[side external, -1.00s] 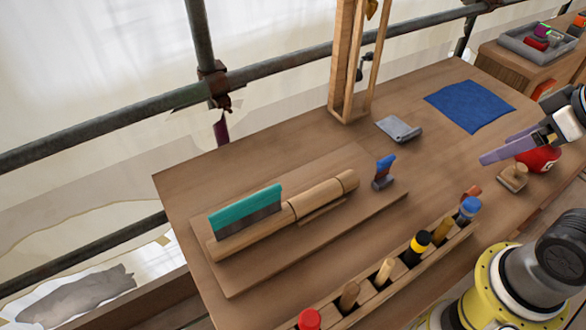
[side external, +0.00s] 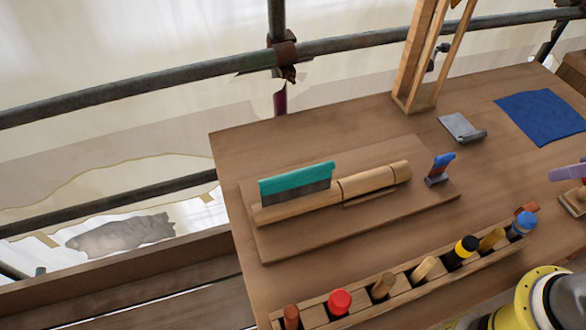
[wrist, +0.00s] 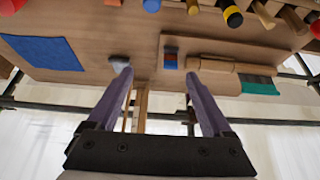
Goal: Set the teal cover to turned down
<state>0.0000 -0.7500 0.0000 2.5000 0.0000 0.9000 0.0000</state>
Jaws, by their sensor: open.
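The teal cover (side external: 297,182) is a flat panel with a dark grey lower band. It stands upright on the left half of a round wooden bar (side external: 375,182), which lies on a wooden board (side external: 310,232). The cover also shows at the right of the wrist view (wrist: 260,84). My gripper (wrist: 159,78) is open, with two purple fingers apart and nothing between them.
A small blue-topped piece (side external: 440,168) stands at the board's right end. A tool rack (side external: 400,300) with several handles runs along the front. A grey metal piece (side external: 462,127), a blue cloth (side external: 541,115) and a wooden frame (side external: 420,60) are further right.

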